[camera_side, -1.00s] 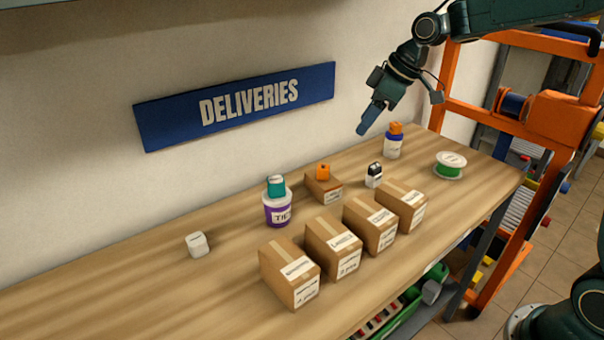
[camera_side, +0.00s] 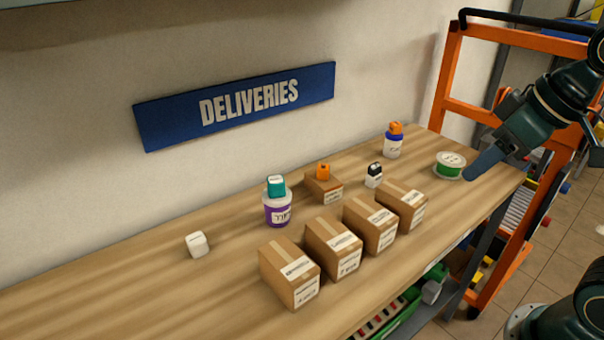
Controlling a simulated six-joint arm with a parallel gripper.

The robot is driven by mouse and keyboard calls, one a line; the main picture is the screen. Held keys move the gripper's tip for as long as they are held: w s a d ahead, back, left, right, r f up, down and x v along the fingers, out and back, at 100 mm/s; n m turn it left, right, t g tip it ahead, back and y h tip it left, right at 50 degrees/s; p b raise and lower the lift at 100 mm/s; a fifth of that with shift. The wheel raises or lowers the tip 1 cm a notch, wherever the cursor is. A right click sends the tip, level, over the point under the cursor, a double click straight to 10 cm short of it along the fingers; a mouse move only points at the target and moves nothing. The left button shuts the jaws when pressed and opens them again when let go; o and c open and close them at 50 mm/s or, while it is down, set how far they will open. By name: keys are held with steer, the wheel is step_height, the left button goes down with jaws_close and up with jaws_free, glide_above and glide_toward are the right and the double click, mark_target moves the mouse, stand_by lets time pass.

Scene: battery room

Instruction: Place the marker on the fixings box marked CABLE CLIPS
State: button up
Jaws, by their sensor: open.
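Several cardboard boxes with white labels stand in a row along the front of the bench: a left one (camera_side: 290,272), a second (camera_side: 334,245), a third (camera_side: 371,222) and a right one (camera_side: 402,205). Their print is too small to read, so I cannot tell which says CABLE CLIPS. I cannot tell which object is the marker; small block-like pieces include a white one (camera_side: 197,244), a teal one (camera_side: 276,186), an orange one (camera_side: 323,171) and a black-topped white one (camera_side: 374,175). My gripper (camera_side: 474,175) is open, empty, above the bench's right end.
The teal piece sits on a purple-and-white tub (camera_side: 278,210), the orange one on a low cardboard box (camera_side: 324,190). A blue-and-white bottle (camera_side: 393,145) with an orange top stands at the back. A green spool (camera_side: 449,165) lies near my gripper. The bench's left part (camera_side: 110,290) is clear.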

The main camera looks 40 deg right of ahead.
steer(key=shift+m, duration=0.6)
steer(key=s, duration=0.1)
steer(key=s+f, duration=0.1)
steer(key=s, duration=0.1)
steer(key=s+f, duration=0.1)
steer(key=shift+s+d, duration=0.25)
